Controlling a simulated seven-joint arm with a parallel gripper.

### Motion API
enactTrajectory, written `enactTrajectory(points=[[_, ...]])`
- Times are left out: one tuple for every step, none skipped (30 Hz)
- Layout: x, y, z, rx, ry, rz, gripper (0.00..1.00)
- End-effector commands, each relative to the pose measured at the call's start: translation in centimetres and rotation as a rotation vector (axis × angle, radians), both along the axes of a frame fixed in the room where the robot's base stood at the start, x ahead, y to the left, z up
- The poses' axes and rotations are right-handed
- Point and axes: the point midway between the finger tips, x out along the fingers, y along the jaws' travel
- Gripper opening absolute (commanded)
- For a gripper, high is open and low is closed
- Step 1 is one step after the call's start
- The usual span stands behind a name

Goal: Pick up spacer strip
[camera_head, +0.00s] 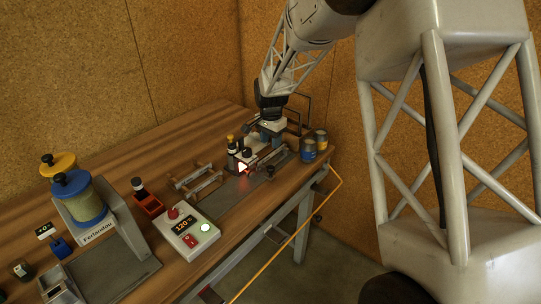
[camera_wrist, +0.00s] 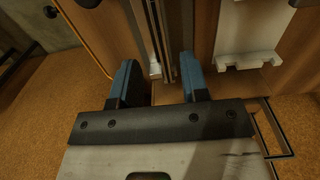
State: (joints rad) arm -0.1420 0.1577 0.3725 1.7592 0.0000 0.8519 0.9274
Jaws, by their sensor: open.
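My gripper (camera_wrist: 157,62) is open in the wrist view, with its two blue fingers apart. Long thin dark and metallic strips (camera_wrist: 162,35) run away from the camera between the fingertips; I cannot tell whether one is the spacer strip. A small white piece (camera_wrist: 155,69) shows beside the left finger. No finger visibly closes on anything. In the head view my gripper (camera_head: 270,132) is low over the far end of the bench, by a small fixture (camera_head: 243,158) with a red glow. The spacer strip cannot be picked out for certain there.
On the wooden bench (camera_head: 200,130) stand a rack with bars (camera_head: 195,180), a control box reading 120 (camera_head: 183,228), a dispenser with blue and yellow knobs (camera_head: 85,210), a red holder (camera_head: 147,203) and cans (camera_head: 309,150). A white bracket (camera_wrist: 248,45) is right of my fingers.

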Motion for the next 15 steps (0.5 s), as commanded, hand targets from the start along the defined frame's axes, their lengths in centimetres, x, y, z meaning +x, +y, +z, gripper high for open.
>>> enactTrajectory(points=[[0.0,0.0,-0.2,0.000,0.000,0.000,0.41],[0.0,0.0,-0.3,0.000,0.000,0.000,0.41],[0.0,0.0,-0.5,-0.001,0.001,0.000,0.41],[0.0,0.0,-0.7,-0.001,0.001,0.000,0.41],[0.0,0.0,-0.9,0.000,0.001,0.000,0.41],[0.0,0.0,-1.3,0.000,0.001,0.000,0.41],[0.0,0.0,-1.6,0.000,0.001,0.000,0.41],[0.0,0.0,-2.0,-0.001,0.002,0.000,0.41],[0.1,0.1,-2.4,-0.001,0.002,0.000,0.41],[0.1,0.1,-2.8,0.000,0.001,0.000,0.41],[0.1,0.1,-3.2,0.000,0.001,0.000,0.41],[0.1,0.1,-3.6,-0.001,0.002,0.000,0.41],[0.1,0.1,-3.9,-0.001,0.002,0.000,0.41],[0.1,0.1,-4.2,-0.001,0.002,0.000,0.41],[0.1,0.1,-4.5,0.000,0.001,0.000,0.41]])
